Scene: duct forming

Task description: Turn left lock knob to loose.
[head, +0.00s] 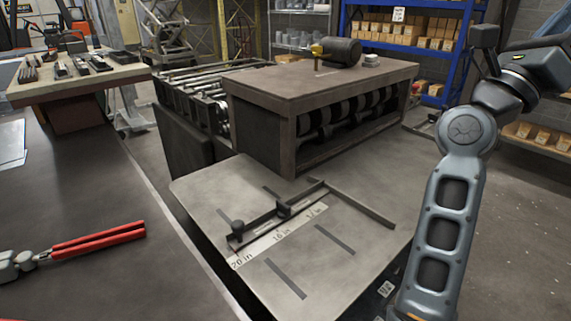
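The left lock knob (237,228) is a small black knob at the left end of a dark gauge bar (262,219) on the grey work table. A second black lock knob (284,209) stands further right along the bar. Whether either knob is tight or loose cannot be seen. A pale scale strip (277,238) with inch marks lies along the front of the bar. My arm rises at the right. A dark part at the upper right looks like my gripper (484,62), well away from the knobs; its fingers cannot be read clearly.
A wooden-topped roller machine (320,80) stands behind the gauge. A red-handled tool (98,241) lies on the dark bench (90,200) at the left. A narrow gap separates this bench from the grey table (340,275). Blue shelves (345,15) stand behind.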

